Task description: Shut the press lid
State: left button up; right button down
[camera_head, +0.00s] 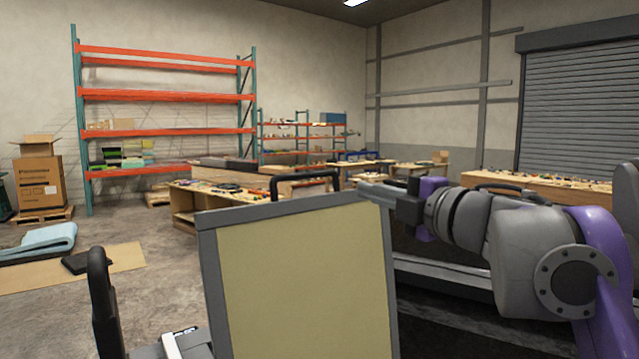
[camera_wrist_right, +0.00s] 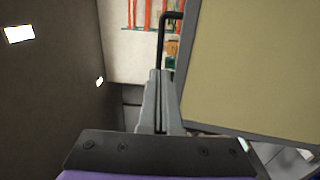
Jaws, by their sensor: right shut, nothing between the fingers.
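The press lid (camera_head: 305,275) stands raised and nearly upright at the front middle of the head view. It is a beige panel in a grey frame, with a black handle (camera_head: 305,173) along its top edge. In the right wrist view the lid (camera_wrist_right: 260,65) fills the right side, and its handle (camera_wrist_right: 170,17) shows past the fingertips. My right gripper (camera_head: 366,188) is at the lid's top right corner, fingers together and empty. The right wrist view shows its shut fingers (camera_wrist_right: 161,75) beside the lid's edge; contact cannot be told. My left gripper is not in view.
A black upright handle (camera_head: 102,300) stands left of the lid, beside a grey machine part (camera_head: 172,345). Workbenches (camera_head: 225,202), shelving (camera_head: 165,98) and cardboard boxes (camera_head: 38,180) stand farther back.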

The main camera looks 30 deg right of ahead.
aim_at(310, 176)
jog(key=w, duration=0.4)
jog(key=w+a, duration=0.1)
jog(key=w, duration=0.3)
jog(key=w+p, duration=0.1)
jog(key=w, duration=0.3)
jog(key=shift+w+a+r, duration=0.15)
jog(key=shift+w+r, duration=0.15)
jog(key=shift+w, duration=0.6)
